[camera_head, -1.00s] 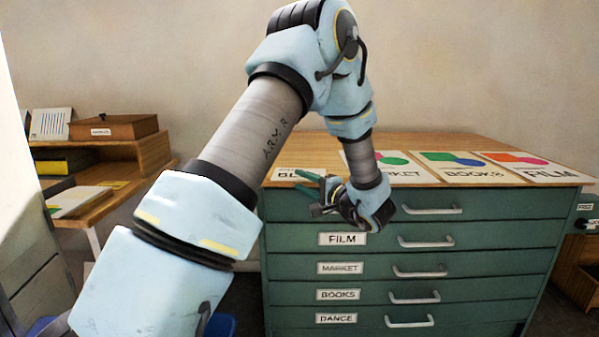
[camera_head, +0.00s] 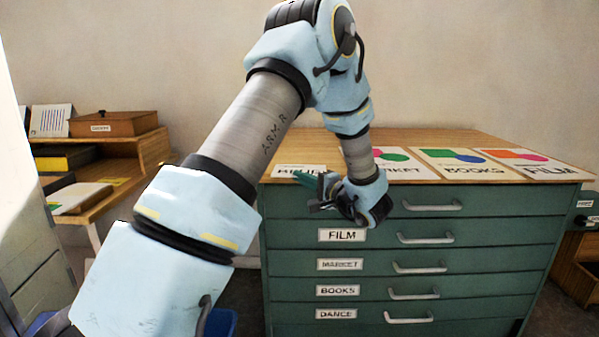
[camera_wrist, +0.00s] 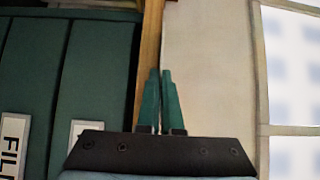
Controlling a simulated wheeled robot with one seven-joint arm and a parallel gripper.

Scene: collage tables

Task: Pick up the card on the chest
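The green chest (camera_head: 500,230) has a wooden top (camera_head: 330,150) and several labelled drawers. A white card (camera_head: 285,170) with dark letters lies flat at the left front corner of the top; its lettering is too blurred to read. My gripper (camera_head: 312,186) is at the chest's front edge, just below and in front of this card, and hides part of it. In the wrist view the green fingertips (camera_wrist: 160,72) are close together, with only a thin gap narrowing to the tips. No card shows between them.
Larger posters lie on the chest top: one partly hidden by my arm, a BOOKS one (camera_head: 470,170) and a FILM one (camera_head: 545,170). Drawer handles (camera_head: 430,205) stick out in front. A wooden desk (camera_head: 150,150) with a brown box (camera_head: 115,123) stands at left. The back of the top is clear.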

